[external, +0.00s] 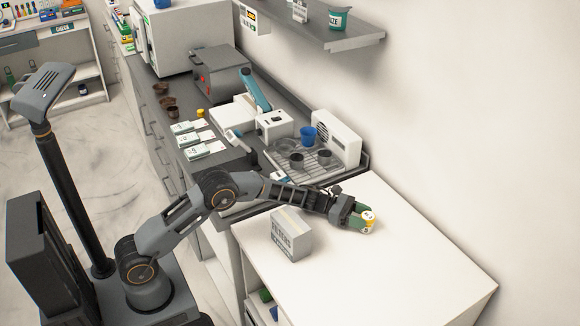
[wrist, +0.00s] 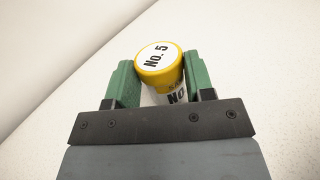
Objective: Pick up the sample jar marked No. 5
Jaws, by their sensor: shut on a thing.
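The sample jar (wrist: 163,65) has a yellow lid with a white label that reads "No. 5" and a pale body with dark print. It sits between the green fingers of my gripper (wrist: 161,85) in the wrist view, and the fingers are shut on it. In the external view the jar (external: 368,216) shows as a small yellow and white shape at the tip of my gripper (external: 364,221), over the white counter (external: 420,260). I cannot tell whether its base touches the counter. The lower part of the jar is hidden by my gripper.
A grey-white box (external: 291,238) stands on the white counter, left of my gripper. Behind is a dark counter with a rack (external: 300,160), a blue cup (external: 308,136) and a white device (external: 336,140). A wall shelf (external: 335,36) hangs above. The counter's right part is clear.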

